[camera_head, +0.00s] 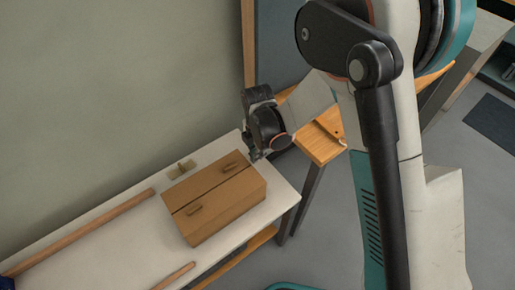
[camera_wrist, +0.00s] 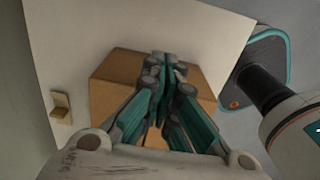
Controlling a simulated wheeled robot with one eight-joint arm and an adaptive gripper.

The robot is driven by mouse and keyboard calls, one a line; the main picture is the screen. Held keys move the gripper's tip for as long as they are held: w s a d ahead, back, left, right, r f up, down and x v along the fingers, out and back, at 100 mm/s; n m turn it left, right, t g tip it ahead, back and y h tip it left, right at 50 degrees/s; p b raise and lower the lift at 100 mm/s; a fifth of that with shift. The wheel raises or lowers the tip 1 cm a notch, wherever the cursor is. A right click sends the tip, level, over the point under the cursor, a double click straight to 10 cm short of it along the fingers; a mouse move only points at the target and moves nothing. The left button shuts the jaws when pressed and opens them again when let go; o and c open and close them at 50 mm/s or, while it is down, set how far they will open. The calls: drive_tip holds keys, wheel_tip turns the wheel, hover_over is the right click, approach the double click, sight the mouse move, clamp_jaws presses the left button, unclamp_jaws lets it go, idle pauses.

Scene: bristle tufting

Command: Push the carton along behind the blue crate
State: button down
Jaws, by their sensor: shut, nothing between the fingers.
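The brown carton (camera_head: 222,202) lies on the white table top, its flap seam and two slots facing up. My gripper (camera_head: 254,156) is at the carton's far right corner, fingers pointing down. In the wrist view the shut, empty fingers (camera_wrist: 163,62) are in front of the carton (camera_wrist: 112,82) and hide part of it. I cannot tell whether they touch it. A dark blue piece (camera_head: 6,284), perhaps the blue crate, shows at the bottom left edge; the rest is out of view.
A long wooden rail (camera_head: 80,232) runs along the table's wall side, and a shorter one (camera_head: 175,277) lies at the front edge. A small wooden block (camera_head: 180,169) sits behind the carton. An orange wooden bench (camera_head: 318,145) stands to the right. White table between the rails is bare.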

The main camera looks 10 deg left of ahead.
wheel_tip(320, 180, down, 10)
drive_tip(key=b, duration=0.3)
drive_tip(key=shift+f, duration=0.15)
